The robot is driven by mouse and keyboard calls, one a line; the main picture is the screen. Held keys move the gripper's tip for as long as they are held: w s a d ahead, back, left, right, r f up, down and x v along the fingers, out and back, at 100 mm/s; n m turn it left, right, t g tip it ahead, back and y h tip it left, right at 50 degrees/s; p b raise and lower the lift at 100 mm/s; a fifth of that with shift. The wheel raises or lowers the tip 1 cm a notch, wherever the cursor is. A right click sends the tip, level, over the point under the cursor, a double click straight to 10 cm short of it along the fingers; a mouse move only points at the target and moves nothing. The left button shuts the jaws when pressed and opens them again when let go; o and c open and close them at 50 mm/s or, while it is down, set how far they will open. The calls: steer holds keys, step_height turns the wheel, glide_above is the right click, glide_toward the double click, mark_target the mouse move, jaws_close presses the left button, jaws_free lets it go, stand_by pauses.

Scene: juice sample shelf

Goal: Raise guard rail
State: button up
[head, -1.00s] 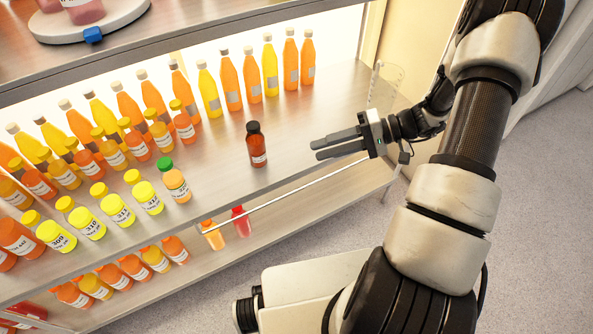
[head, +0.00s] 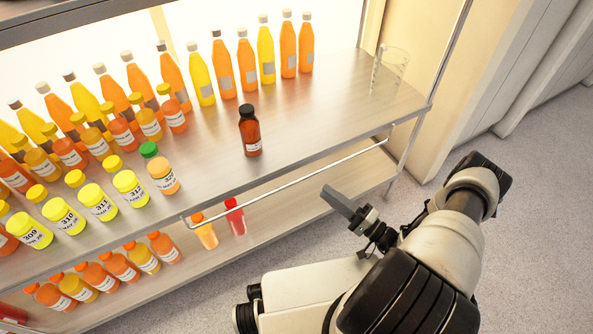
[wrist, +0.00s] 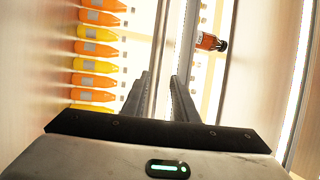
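The guard rail (head: 290,184) is a thin, pale metal rod with bent ends. In the head view it hangs low along the front of the middle shelf (head: 320,140), just below the shelf's front edge. My gripper (head: 338,200) is out in front of the shelf, to the right of the rail's middle and apart from it. In the wrist view my gripper (wrist: 160,78) shows two dark fingers with an empty gap between them.
A brown bottle (head: 250,130) stands near the shelf's middle. Juice bottles (head: 226,70) line the back, and labelled small bottles (head: 97,201) fill the left. A clear beaker (head: 388,72) stands at the right end. A red bottle (head: 235,216) is on the shelf below.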

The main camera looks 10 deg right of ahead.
steer(key=b+x, duration=0.1)
steer(key=x, duration=1.2)
steer(key=shift+w+b, duration=0.2)
steer(key=shift+b, duration=0.1)
steer(key=shift+a+r, duration=0.1)
steer(key=shift+c, duration=0.4)
jaws_close()
